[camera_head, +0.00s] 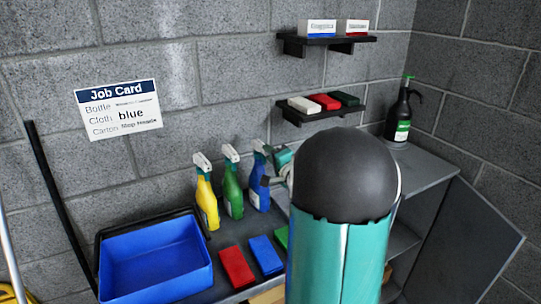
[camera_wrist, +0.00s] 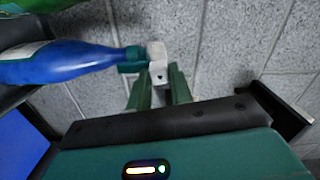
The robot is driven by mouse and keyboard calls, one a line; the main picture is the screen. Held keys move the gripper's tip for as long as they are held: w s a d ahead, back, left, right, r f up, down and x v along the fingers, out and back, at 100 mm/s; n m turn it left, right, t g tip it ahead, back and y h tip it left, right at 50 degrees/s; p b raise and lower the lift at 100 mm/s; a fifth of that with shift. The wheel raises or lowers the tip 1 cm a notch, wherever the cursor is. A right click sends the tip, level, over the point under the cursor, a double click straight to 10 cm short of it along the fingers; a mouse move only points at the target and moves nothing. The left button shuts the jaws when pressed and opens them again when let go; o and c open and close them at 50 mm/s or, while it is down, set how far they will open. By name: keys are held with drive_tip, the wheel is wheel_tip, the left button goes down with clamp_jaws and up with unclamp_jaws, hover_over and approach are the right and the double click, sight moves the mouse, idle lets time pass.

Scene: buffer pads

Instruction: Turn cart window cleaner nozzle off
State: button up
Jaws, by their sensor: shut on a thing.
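Three spray bottles with white heads stand in a row on the cart: a yellow bottle (camera_head: 207,202), a green bottle (camera_head: 232,196) and a blue bottle (camera_head: 259,193) at the right. My gripper (camera_head: 279,163) is at the head of the blue bottle. In the wrist view the blue bottle (camera_wrist: 60,62) lies across the left, and its white nozzle (camera_wrist: 157,60) is at the tips of my green fingers (camera_wrist: 159,78). My gripper is shut on this nozzle. The nozzle's on or off marking cannot be read. My arm hides part of the cart.
A blue tub (camera_head: 155,262) stands at the left, with a red cloth (camera_head: 237,267) and a blue cloth (camera_head: 265,254) beside it. Two wall shelves (camera_head: 322,112) hold cloths and cartons. A dark pump bottle (camera_head: 399,118) stands at the right. A job card (camera_head: 118,109) hangs on the wall.

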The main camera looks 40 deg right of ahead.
drive_tip(key=n, duration=1.6)
drive_tip(key=shift+n, duration=0.3)
drive_tip(key=o, duration=0.6)
drive_tip(key=shift+c, duration=0.2)
drive_tip(key=shift+s, duration=0.1)
drive_tip(key=v, duration=0.6)
drive_tip(key=shift+s, duration=0.35)
drive_tip(key=shift+a, duration=0.15)
